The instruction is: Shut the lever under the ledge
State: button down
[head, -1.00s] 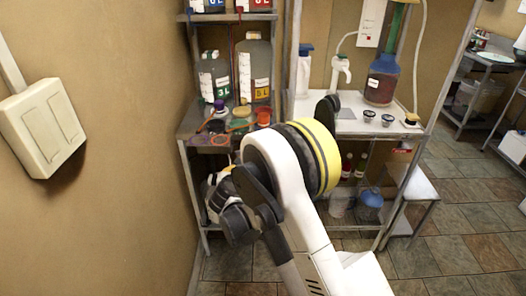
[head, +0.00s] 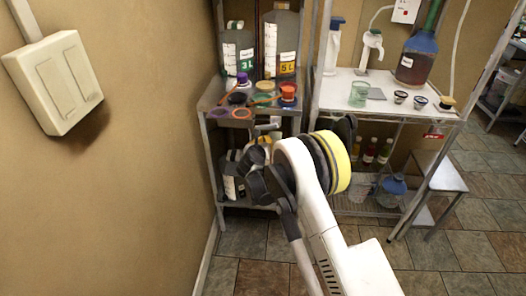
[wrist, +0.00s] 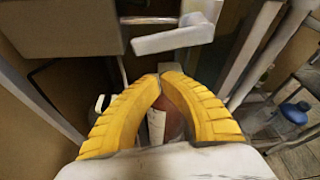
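In the wrist view a pale grey lever (wrist: 175,38) with a flat, angled handle sits at the top middle. A thin metal rod runs left from it to the underside of a grey ledge (wrist: 65,28). My gripper (wrist: 160,78) has yellow ribbed fingers whose tips come together just below the lever, apart from it in the picture, with nothing seen held. In the head view a pale piece under the left shelf's top (head: 232,112) may be the lever, but it is small. My arm hides most of the gripper there.
Large labelled bottles (head: 282,42) and colored lids stand on the left shelf. A brown carboy (head: 416,58) and small cups stand on the right shelf. A metal post (wrist: 255,55) rises right of the fingers. A step stool (head: 440,172) is at the right; tiled floor is open.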

aim_at(267, 126)
jog(key=shift+a+r, duration=0.2)
jog(key=shift+r, duration=1)
jog(key=shift+a+r+m+y, duration=0.2)
jog(key=shift+r+m+y, duration=0.1)
jog(key=shift+r+m, duration=0.2)
jog(key=shift+a+r+m+y, duration=0.2)
jog(key=shift+r+m+y, duration=0.1)
jog(key=shift+r+m, duration=0.15)
jog(key=shift+r+p, duration=0.2)
jog(key=shift+p, duration=0.1)
